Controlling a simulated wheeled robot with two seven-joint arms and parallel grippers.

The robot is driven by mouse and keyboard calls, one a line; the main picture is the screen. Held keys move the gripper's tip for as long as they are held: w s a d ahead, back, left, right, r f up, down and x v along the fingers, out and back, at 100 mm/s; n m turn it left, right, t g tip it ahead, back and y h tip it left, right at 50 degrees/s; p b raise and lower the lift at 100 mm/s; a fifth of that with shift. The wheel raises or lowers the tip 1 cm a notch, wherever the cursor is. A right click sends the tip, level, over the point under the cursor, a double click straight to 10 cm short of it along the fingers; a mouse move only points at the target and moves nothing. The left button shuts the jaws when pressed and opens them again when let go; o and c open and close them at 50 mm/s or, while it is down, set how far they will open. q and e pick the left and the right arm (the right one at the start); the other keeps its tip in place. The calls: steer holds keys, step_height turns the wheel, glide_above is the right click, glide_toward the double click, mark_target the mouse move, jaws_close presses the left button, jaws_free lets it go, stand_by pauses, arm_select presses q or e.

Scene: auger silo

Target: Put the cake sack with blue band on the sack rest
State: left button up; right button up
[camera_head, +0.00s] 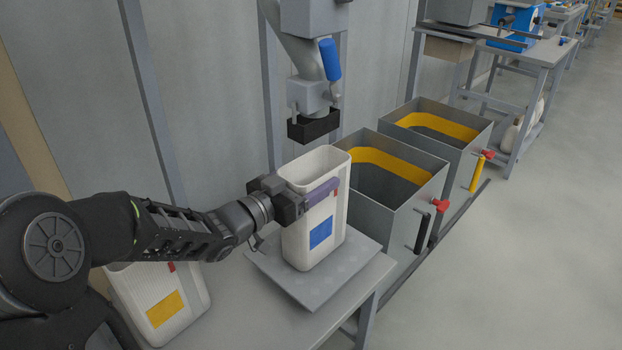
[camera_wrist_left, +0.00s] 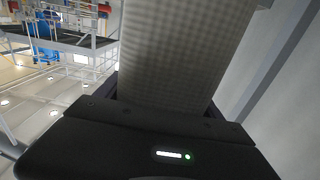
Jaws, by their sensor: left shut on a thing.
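The white open-topped sack with a blue patch (camera_head: 298,235) is upright over the tilted-looking grey plate (camera_head: 335,285), which appears to be the sack rest. Its base looks to meet the plate, but I cannot tell whether a small gap is left. My left gripper (camera_head: 312,195) is shut on the upper part of this sack; a purple finger lies across its front. The far finger is hidden. In the left wrist view the sack's ribbed wall (camera_wrist_left: 185,55) fills the middle above the gripper body. My right gripper is not in view.
A similar white sack with a yellow patch (camera_head: 165,308) stands at lower left, partly behind my arm. A black-ended spout (camera_head: 313,127) hangs just above the held sack. Two grey bins with yellow bands (camera_head: 398,205) (camera_head: 470,148) stand to the right. The right floor is clear.

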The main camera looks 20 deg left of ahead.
arm_select(q)
steer(key=shift+f, duration=0.2)
steer(key=o, duration=2)
steer(key=shift+r, duration=0.1)
steer(key=p+v, duration=0.2)
steer(key=v, duration=1)
steer(key=shift+r, duration=0.1)
